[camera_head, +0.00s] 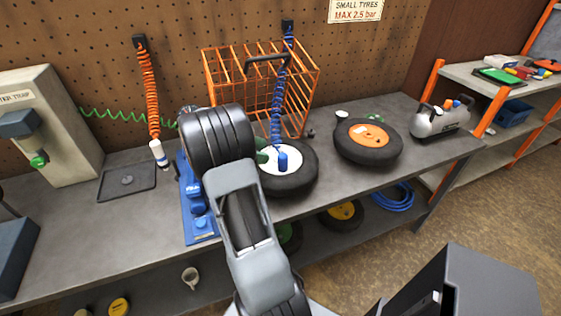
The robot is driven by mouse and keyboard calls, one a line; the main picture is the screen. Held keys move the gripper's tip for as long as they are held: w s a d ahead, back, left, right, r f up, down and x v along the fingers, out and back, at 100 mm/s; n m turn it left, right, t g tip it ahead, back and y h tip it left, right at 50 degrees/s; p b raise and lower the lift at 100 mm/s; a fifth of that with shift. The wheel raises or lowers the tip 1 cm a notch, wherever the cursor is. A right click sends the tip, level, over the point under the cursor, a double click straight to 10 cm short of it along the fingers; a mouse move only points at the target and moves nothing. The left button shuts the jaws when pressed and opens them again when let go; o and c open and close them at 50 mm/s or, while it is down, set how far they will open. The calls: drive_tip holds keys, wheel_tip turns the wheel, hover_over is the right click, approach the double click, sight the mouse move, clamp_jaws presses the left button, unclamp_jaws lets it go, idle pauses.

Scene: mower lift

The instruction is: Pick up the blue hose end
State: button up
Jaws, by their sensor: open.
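The blue coiled hose (278,100) hangs from a holder high on the pegboard, in front of the orange wire basket. Its blue end (283,161) hangs in front of the white hub of a black tyre (297,184) on the bench. My arm rises from the bottom middle, and its thick black joint is left of the hose end. I cannot see anything touching the hose end.
An orange coiled hose (150,95) with a white end hangs at left. The orange basket (225,68), a blue stand (198,222) and an orange-hubbed tyre (368,143) are close by. A grey tank (440,120) stands farther right. Bare bench (110,235) lies at front left.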

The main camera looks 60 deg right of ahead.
sight(282, 155)
drive_tip(key=shift+p+x, duration=0.45)
drive_tip(key=shift+x, duration=4.2)
drive_tip(key=shift+a+f, duration=0.1)
drive_tip(key=shift+c, duration=0.2)
